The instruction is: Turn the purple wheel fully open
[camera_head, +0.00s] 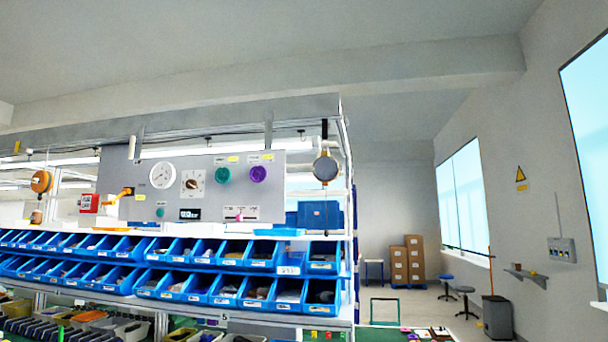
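The purple wheel (258,174) is a small round knob at the upper right of a grey panel (210,203) mounted above the shelves. A green wheel (222,175) sits just to its left on the same panel. A yellow label is above the purple wheel. The wheel's turn position is too small to read. Neither of my grippers shows in the head view, and nothing touches the wheel.
Rows of blue bins (228,291) with small parts fill the shelves below the panel. The panel also carries a white dial (163,175) and a rotary knob (193,183). A round grey disc (325,168) hangs at the right. Open floor lies to the right.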

